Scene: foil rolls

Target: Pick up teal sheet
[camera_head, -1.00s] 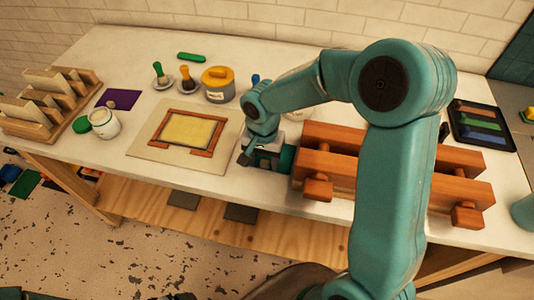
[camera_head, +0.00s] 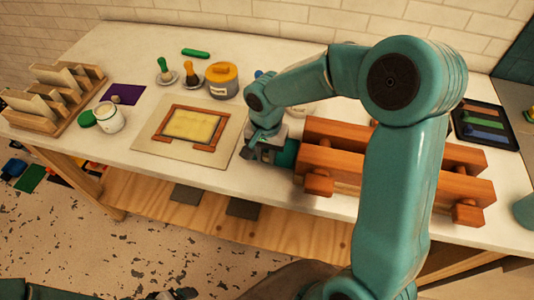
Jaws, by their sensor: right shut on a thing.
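A teal rolled piece (camera_head: 285,153), which looks like the teal sheet, lies at the left end of the wooden rack (camera_head: 340,135). Its far part is hidden by the rack and my arm. My right gripper (camera_head: 263,150) is low over the table at the piece's left end and shut on it. The fingertips are small and partly hidden by the wrist. My left arm shows only at the bottom left edge. A dark part at the bottom edge may be its gripper (camera_head: 178,294), too cut off to read.
Left of the gripper lies a board with a wood-framed yellow sheet (camera_head: 192,125). A dark tray (camera_head: 485,125) is at right.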

